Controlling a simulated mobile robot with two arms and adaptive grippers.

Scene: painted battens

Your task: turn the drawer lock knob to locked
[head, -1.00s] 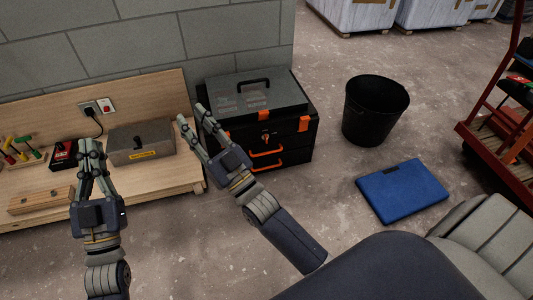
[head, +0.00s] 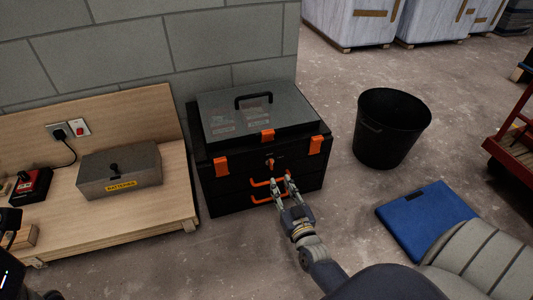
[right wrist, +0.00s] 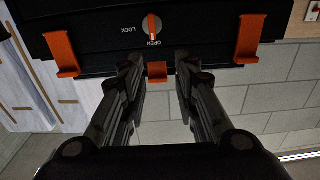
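The lock knob (head: 270,163) is a small orange-barred dial on the front of the black tool chest (head: 236,188), above the drawer handles. In the right wrist view, which is upside down, the knob (right wrist: 152,26) shows its bar in line with the OPEN label; the LOCK label is to its left. My right gripper (head: 283,181) is in front of the chest, just below the knob in the head view.
Orange drawer handles (head: 262,198) stick out below the knob, and orange latches (head: 221,167) flank it. A workbench (head: 150,215) with a grey battery box (head: 120,172) stands left. A black bin (head: 391,128) and a blue folded item (head: 425,218) are right; floor between is open.

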